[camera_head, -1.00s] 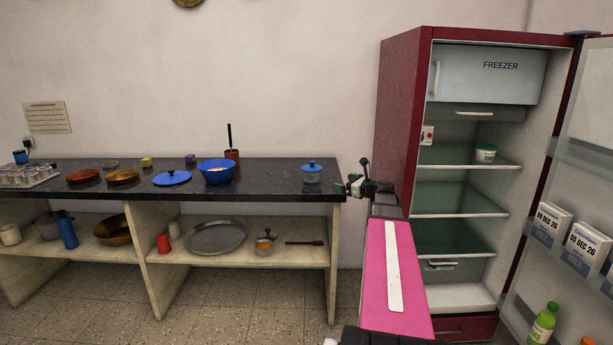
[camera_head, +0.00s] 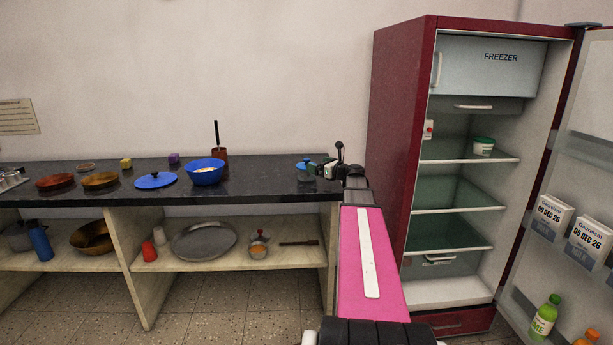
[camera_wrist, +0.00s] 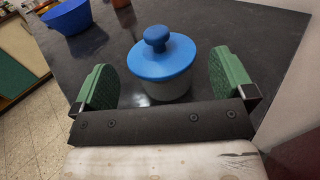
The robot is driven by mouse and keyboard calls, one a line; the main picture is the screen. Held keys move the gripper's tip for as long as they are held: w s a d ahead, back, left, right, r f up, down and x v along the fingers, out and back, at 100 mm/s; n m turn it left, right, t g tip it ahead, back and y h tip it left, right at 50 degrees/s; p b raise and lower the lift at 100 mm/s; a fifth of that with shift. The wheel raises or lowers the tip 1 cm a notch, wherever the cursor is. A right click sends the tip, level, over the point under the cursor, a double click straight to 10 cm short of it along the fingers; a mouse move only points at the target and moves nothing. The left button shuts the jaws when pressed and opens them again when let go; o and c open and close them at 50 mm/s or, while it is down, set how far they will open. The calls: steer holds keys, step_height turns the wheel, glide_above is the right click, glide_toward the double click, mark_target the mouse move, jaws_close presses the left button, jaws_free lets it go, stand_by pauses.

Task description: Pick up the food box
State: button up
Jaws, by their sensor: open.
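The food box looks to be the small clear container with a blue knobbed lid (camera_head: 306,170) at the right end of the dark counter. In the wrist view, the food box (camera_wrist: 164,62) stands upright between the two green fingers of my gripper (camera_wrist: 165,80). The fingers are open, with a gap on each side of it. In the head view my gripper (camera_head: 325,167) is at the counter's right end, partly in front of the food box.
A blue bowl (camera_head: 204,172) and a flat blue lid (camera_head: 156,180) stand to the left on the counter (camera_head: 255,181). The wall is close behind. An open red fridge (camera_head: 398,130) stands to the right.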

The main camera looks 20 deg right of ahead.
steer(key=x, duration=0.5)
steer(key=shift+a, duration=0.2)
steer(key=c, duration=0.9)
